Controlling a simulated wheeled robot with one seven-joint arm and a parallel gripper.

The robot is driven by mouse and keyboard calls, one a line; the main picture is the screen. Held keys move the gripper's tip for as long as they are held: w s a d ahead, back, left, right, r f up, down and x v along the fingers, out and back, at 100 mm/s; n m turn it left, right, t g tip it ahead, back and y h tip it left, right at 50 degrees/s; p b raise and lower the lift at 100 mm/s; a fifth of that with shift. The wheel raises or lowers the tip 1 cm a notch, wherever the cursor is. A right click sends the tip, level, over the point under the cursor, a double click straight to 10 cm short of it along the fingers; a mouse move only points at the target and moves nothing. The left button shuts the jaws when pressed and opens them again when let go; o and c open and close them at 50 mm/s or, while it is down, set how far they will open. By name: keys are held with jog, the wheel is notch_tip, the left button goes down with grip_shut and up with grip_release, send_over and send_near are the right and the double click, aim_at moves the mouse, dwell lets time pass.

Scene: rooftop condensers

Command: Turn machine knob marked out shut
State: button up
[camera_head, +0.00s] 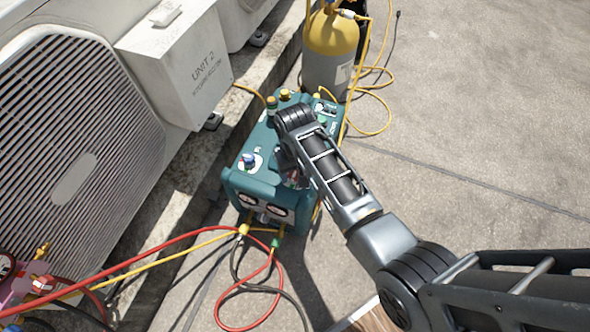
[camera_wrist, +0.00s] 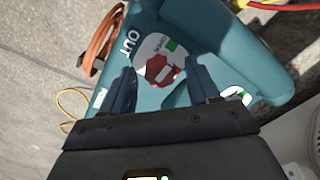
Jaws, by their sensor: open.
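The teal machine (camera_head: 262,192) stands on the roof floor in the head view. In the wrist view, the red knob (camera_wrist: 156,65) sits on a round white and green dial plate on the machine's top, beside the letters OUT (camera_wrist: 127,44). My gripper (camera_wrist: 160,70) is open, its two dark fingers on either side of the red knob with gaps visible. I cannot tell whether the fingertips are level with the knob. In the head view, my arm hides the gripper and most of this knob.
A blue knob (camera_head: 249,160) is on the machine's left top. Gauges and red and yellow hoses (camera_head: 150,252) are at its front. A yellow cylinder (camera_head: 332,45) stands behind; condenser units (camera_head: 75,120) line the left. Open floor (camera_head: 480,120) lies right.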

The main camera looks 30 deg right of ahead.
jog(key=c, duration=1)
jog(key=shift+c, duration=0.2)
jog(key=shift+r+p, duration=0.1)
jog(key=shift+p, duration=0.25)
jog(key=m+p, duration=0.2)
jog(key=m, duration=0.1)
jog(key=shift+r+p, duration=0.15)
jog(key=shift+p, duration=0.25)
jog(key=m+p, duration=0.3)
jog(key=m, duration=0.2)
jog(key=shift+p, duration=0.35)
jog(key=m+p, duration=0.2)
jog(key=m, duration=0.3)
jog(key=shift+f+m+p, duration=0.2)
jog(key=shift+m+p, duration=0.35)
jog(key=shift+m, duration=1.55)
